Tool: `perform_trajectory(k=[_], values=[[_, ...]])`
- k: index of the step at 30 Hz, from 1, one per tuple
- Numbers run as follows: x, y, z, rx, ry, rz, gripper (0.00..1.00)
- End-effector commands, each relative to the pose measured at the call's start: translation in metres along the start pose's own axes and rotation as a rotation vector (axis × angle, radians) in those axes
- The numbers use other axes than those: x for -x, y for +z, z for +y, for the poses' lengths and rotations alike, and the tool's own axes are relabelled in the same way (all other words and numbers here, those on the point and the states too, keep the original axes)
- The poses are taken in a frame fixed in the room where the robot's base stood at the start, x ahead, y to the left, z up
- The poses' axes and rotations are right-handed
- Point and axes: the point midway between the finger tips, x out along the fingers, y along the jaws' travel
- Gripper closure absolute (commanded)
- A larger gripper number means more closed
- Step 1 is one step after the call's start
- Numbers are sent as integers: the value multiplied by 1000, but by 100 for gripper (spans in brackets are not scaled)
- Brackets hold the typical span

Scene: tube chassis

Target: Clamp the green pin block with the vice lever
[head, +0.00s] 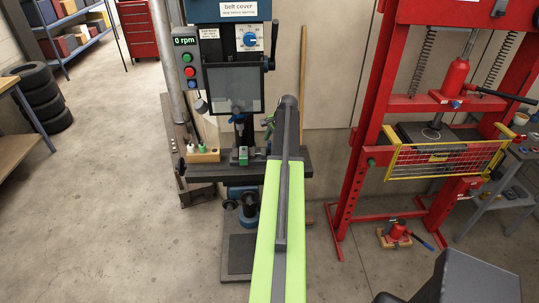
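A small green block (243,154) sits on the drill press table (225,173), just left of my arm, in what looks like a small dark vice. It is too small to tell whether the vice jaws touch it. I cannot make out the vice lever for certain. My arm reaches up from the bottom of the head view and covers the right part of the table. A small dark and green shape (268,124) shows left of the arm's far end. I cannot tell whether it is my gripper, and no fingertips show clearly.
A wooden block (203,155) with small bottles or pegs stands left of the green block. The drill press control box (188,65) reads 0 rpm. A clear guard (236,92) hangs above the table. A red press frame (365,130) stands at the right. Floor at left is free.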

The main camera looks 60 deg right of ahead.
Motion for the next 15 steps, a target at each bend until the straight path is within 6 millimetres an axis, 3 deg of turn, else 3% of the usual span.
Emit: perform_trajectory(k=[1,4,13,15], values=[[-18,0,3,1,0,0,62],[-28,0,1,1,0,0,62],[-27,0,0,0,0,1,62],[-27,0,0,0,0,1,71]])
